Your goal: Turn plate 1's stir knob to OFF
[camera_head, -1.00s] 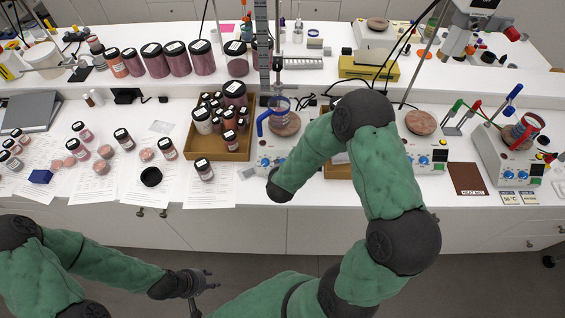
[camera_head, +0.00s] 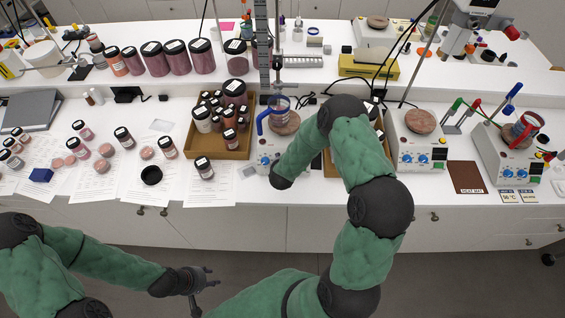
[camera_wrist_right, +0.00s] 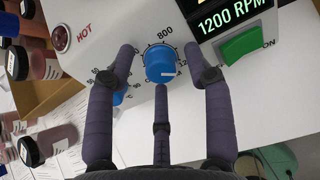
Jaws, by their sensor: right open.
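In the right wrist view, a blue stir knob (camera_wrist_right: 161,64) sits on a white hotplate panel, its white mark pointing right, toward the "12.." end of the scale. My right gripper (camera_wrist_right: 160,54) is open, with its fingers spread around the knob; I cannot tell whether any touches it. The display (camera_wrist_right: 230,15) reads 1200 RPM. A second blue knob (camera_wrist_right: 120,92) is partly hidden by a finger. In the head view, the leftmost front hotplate (camera_head: 266,153) is partly covered by my right arm, and the right gripper is hidden. My left gripper (camera_head: 207,278) is open and empty, in front of the bench.
A green switch (camera_wrist_right: 246,41) and a red HOT lamp (camera_wrist_right: 60,38) flank the knob. A jar tray (camera_head: 238,153) stands left of the hotplate. A blue-handled clamp (camera_head: 262,121) rises at the plate. Two more hotplates (camera_head: 409,163) (camera_head: 517,172) stand to the right.

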